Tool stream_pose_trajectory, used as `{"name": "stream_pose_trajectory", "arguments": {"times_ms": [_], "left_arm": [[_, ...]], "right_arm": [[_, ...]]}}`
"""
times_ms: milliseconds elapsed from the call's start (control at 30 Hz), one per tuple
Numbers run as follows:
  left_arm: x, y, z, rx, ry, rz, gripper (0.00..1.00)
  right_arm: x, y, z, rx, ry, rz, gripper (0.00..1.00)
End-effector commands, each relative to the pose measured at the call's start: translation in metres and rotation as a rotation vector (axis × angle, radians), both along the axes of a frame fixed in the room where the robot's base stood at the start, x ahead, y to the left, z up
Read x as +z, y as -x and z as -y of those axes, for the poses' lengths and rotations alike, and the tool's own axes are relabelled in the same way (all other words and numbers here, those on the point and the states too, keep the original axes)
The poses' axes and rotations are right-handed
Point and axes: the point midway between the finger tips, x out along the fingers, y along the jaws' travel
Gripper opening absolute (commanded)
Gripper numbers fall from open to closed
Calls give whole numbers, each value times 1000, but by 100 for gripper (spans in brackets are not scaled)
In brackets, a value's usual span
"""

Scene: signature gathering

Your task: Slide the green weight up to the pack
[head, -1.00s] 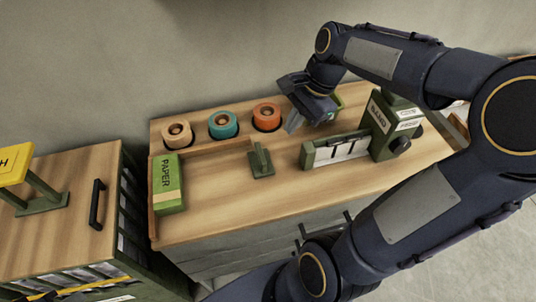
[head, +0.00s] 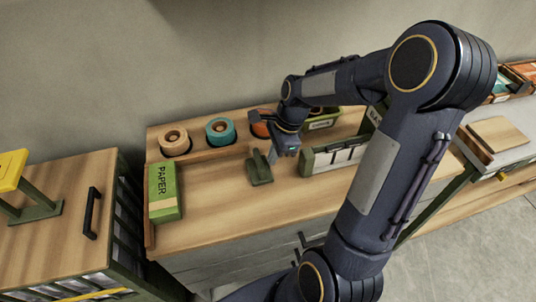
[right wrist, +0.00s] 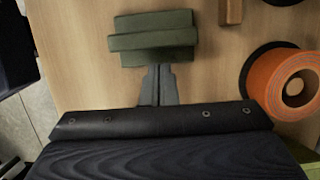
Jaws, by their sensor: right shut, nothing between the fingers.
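The green weight (head: 259,169) is a dark green block with an upright grip, standing on the wooden worktop right of the pack. The pack (head: 160,180) is a green paper pack with a tan band, lying at the left end against a wooden edge strip. Bare worktop lies between them. My right gripper (head: 273,156) is shut and empty, low at the right side of the weight. In the right wrist view its closed fingertips (right wrist: 158,73) are right at the near edge of the weight (right wrist: 153,38); I cannot tell if they touch. My left gripper is not in view.
Tan, teal and orange tape rolls (head: 220,131) sit in recesses behind a low wooden strip (head: 205,155). A green slotted holder (head: 335,155) stands to the right, partly behind my arm. A cabinet with a black handle (head: 93,212) stands left.

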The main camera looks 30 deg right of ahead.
Motion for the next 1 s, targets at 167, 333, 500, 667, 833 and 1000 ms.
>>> {"name": "stream_pose_trajectory", "arguments": {"times_ms": [167, 333, 500, 667, 833, 1000], "left_arm": [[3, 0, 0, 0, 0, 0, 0], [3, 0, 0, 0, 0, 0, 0], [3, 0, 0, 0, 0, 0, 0], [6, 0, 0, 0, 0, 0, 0], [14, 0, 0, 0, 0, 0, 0], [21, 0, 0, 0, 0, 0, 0]], "right_arm": [[0, -4, -13, 0, 0, 0, 0], [0, -5, -15, -1, 1, -1, 0], [0, -5, -15, -1, 1, -1, 0], [1, -9, -27, 6, 0, -1, 0], [2, -22, -73, 13, 0, -1, 0], [3, -38, -121, 11, 0, 0, 0]]}}
